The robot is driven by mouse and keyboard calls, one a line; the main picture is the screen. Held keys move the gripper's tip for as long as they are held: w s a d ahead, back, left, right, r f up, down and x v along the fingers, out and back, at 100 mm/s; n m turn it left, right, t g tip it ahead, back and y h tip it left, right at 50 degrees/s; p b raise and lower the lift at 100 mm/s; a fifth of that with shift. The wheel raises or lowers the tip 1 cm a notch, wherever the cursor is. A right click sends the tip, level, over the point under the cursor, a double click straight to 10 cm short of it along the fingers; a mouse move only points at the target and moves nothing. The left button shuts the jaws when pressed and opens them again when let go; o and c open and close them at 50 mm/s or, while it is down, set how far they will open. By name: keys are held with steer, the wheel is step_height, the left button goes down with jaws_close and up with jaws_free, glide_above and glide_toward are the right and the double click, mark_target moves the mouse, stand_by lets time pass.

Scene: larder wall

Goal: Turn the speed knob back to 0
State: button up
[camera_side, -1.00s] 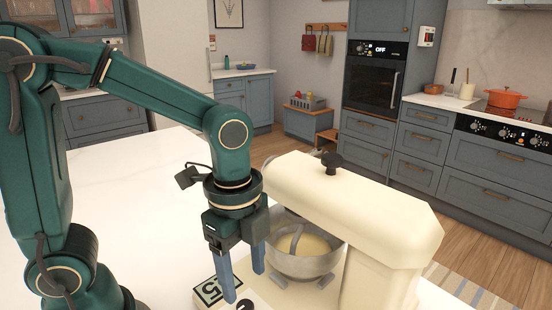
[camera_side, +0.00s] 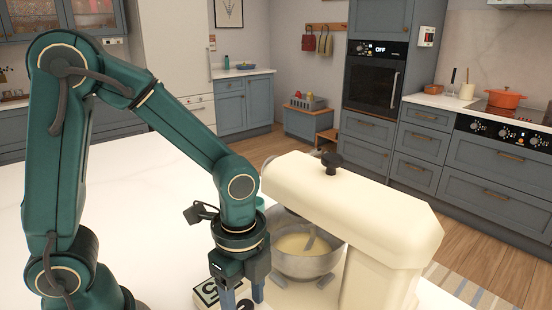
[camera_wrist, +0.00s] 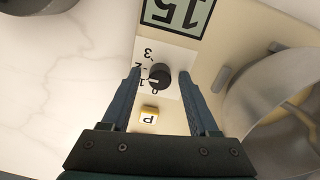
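The speed knob (camera_wrist: 159,76) is black and round, on a white dial plate with printed numbers beside a display (camera_wrist: 178,14) that reads 15 upside down in the wrist view. Its pale mark points left, near the 1. My gripper (camera_wrist: 160,73) is open, one finger on each side of the knob with a gap to each. The cream stand mixer (camera_side: 350,200) has a metal bowl (camera_side: 305,264) of pale batter under its head. In the side view my gripper (camera_side: 243,298) is low at the mixer's base and partly hides the dial area.
The bowl (camera_wrist: 275,100) stands to the right in the wrist view.

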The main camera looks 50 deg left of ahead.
jaws_close()
steer(key=shift+n, duration=0.4)
steer(key=n, duration=1.3)
steer(key=shift+w, duration=0.1)
steer(key=shift+n, duration=2)
